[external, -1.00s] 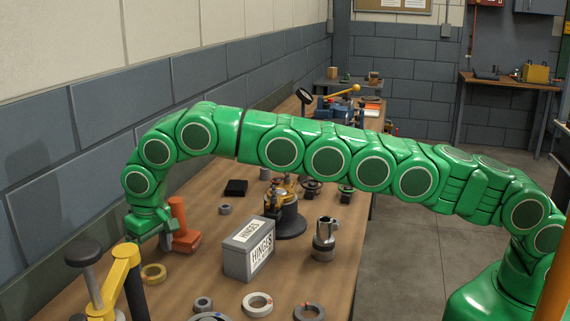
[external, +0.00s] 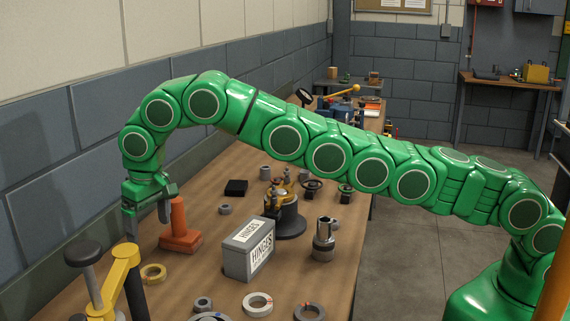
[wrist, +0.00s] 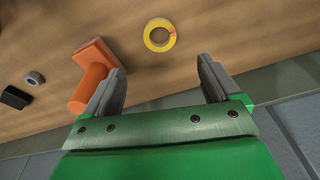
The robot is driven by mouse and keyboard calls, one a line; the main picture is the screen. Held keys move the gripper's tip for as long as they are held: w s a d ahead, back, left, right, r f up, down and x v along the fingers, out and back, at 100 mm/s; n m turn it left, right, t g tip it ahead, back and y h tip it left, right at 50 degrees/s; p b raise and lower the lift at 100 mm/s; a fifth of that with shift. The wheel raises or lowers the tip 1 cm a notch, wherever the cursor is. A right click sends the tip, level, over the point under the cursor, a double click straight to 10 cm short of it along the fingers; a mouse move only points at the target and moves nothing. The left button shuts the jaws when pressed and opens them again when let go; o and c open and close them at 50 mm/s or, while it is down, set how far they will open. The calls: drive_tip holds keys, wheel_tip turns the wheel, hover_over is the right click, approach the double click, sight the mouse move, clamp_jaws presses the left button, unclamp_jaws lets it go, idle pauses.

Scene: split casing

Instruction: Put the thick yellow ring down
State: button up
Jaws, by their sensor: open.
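The thick yellow ring (external: 153,273) lies flat on the wooden bench, near the yellow lever device in the external view. My gripper (external: 148,222) is above the bench, up and to the left of the ring in the external view. In the wrist view my gripper (wrist: 162,75) has its two grey fingers wide apart with nothing between them. The ring is clear of both fingers.
An orange post on a block (external: 179,228) stands close beside my gripper. A grey HINGES box (external: 248,250), a yellow lever device (external: 112,282), a white ring (external: 257,304) and other small parts are on the bench (external: 203,268). The wall runs close on the left.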

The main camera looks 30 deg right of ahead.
drive_tip(key=w+d+r+m, duration=0.1)
drive_tip(key=w+d+r, duration=0.2)
drive_tip(key=d, duration=0.4)
drive_tip(key=w+d+r+h, duration=0.1)
drive_tip(key=w+d+r, duration=0.25)
drive_tip(key=d, duration=0.35)
drive_tip(key=w+d+r+m, duration=0.1)
drive_tip(key=w+d+r, duration=0.2)
drive_tip(key=d, duration=0.5)
drive_tip(key=s+d+r+m+g, duration=0.1)
drive_tip(key=s+d+r, duration=0.2)
drive_tip(key=d, duration=1)
drive_tip(key=s+d+r+m, duration=0.1)
drive_tip(key=s+d+r, duration=0.15)
drive_tip(key=d, duration=0.95)
drive_tip(key=s+d+m+g, duration=0.1)
drive_tip(key=s+d, duration=1.4)
drive_tip(key=d, duration=0.2)
drive_tip(key=s+d+f, duration=0.3)
drive_tip(key=s+d, duration=0.1)
drive_tip(key=s, duration=0.6)
drive_tip(key=s+d+f+m+g, duration=0.1)
drive_tip(key=s+d+f, duration=0.2)
drive_tip(key=s, duration=0.7)
drive_tip(key=shift+d+f, duration=0.4)
drive_tip(key=shift+f, duration=0.1)
